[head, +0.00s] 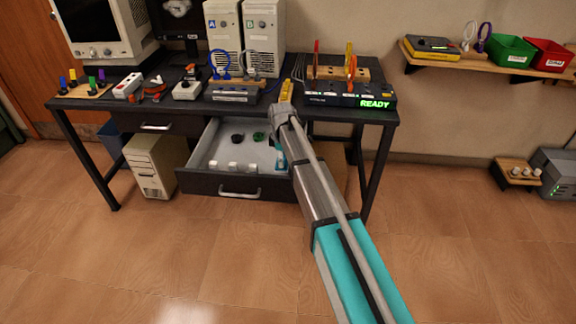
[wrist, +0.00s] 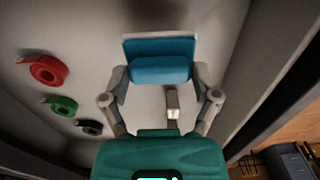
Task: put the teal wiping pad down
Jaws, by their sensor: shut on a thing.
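The teal wiping pad (wrist: 160,68) is a blue-teal block with a pale flat backing along its far side. My gripper (wrist: 160,88) is shut on it, one finger at each end. In the wrist view the pad is over the pale floor of the open drawer (wrist: 215,20); I cannot tell whether it touches the floor. In the head view the drawer (head: 235,187) is pulled out under the desk. A small teal patch of the pad or gripper (head: 280,160) shows at the drawer's right side, and my arm hides much of that corner.
In the drawer lie a red roll (wrist: 48,70), a green roll (wrist: 62,107) and a black piece (wrist: 90,127). A small pale block (wrist: 172,103) shows between my fingers. Several white blocks line the drawer's front. The desk top (head: 185,103) above is crowded with devices.

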